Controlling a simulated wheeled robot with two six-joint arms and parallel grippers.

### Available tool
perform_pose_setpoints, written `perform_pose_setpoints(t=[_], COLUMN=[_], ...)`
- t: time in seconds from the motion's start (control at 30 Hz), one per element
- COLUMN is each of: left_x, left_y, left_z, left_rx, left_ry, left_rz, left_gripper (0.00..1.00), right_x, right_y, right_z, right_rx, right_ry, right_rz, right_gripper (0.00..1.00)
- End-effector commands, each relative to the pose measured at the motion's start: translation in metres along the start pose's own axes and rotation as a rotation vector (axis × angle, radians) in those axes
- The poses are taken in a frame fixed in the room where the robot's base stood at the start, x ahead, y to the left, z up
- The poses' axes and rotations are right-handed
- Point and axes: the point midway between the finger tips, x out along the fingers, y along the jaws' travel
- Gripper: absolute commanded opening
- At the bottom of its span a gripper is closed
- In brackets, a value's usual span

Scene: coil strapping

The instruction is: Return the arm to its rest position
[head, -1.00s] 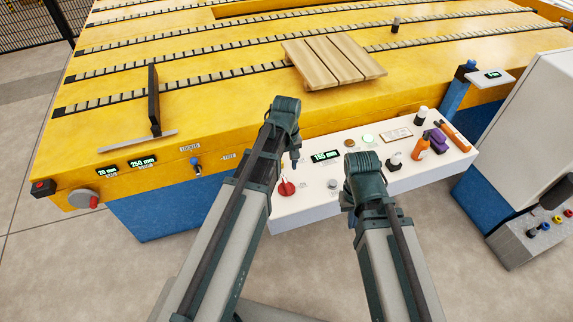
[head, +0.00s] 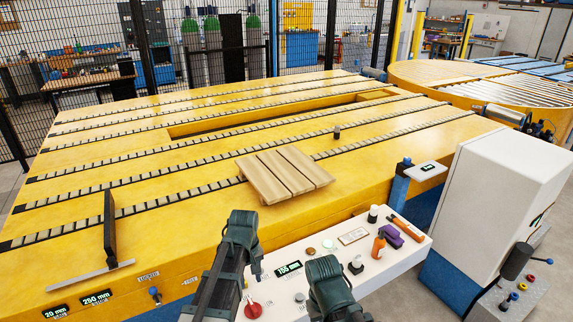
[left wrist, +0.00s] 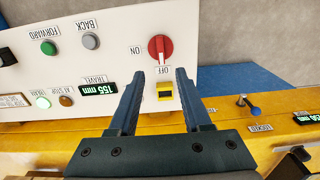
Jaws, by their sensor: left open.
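My left arm comes up from the bottom of the head view, and its gripper (head: 256,271) hangs over the white control panel (head: 225,309), partly hidden by the wrist. In the left wrist view my left gripper (left wrist: 158,80) is open, with its two fingers apart and nothing held. Whether a finger touches the panel I cannot tell. My right wrist (head: 335,288) is at the bottom centre; its fingers are hidden.
A yellow table (head: 190,225) with slatted strips bears a wooden pallet (head: 283,176) and a black upright plate (head: 109,229). Bottles, a purple tool (head: 404,231) and an orange-handled tool (head: 407,228) are at the panel's right. A white cabinet (head: 515,190) stands right of it.

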Motion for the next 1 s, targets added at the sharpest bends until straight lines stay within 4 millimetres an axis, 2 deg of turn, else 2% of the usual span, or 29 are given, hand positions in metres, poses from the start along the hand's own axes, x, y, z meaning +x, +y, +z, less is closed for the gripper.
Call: perform_pose_setpoints(t=[0.2,0.3,0.4,0.53,1.0], left_x=[0.0,-0.001,-0.001,-0.002,-0.002], left_y=[0.009,0.008,0.006,0.005,0.005], left_z=[0.096,0.134,0.159,0.173,0.173], left_rx=[0.438,0.649,0.804,0.901,0.914], left_ry=[-0.001,-0.003,-0.006,-0.009,-0.01], left_rz=[-0.051,-0.078,-0.098,-0.111,-0.113], left_gripper=[0.49,0.49,0.49,0.49,0.49], right_x=[0.0,0.0,0.0,0.0,0.0], right_y=[0.0,0.0,0.0,0.0,0.0], right_z=[0.0,0.0,0.0,0.0,0.0], right_rx=[0.0,0.0,0.0,0.0,0.0], right_ry=[0.0,0.0,0.0,0.0,0.0], right_rz=[0.0,0.0,0.0,0.0,0.0], right_gripper=[0.0,0.0,0.0,0.0,0.0])
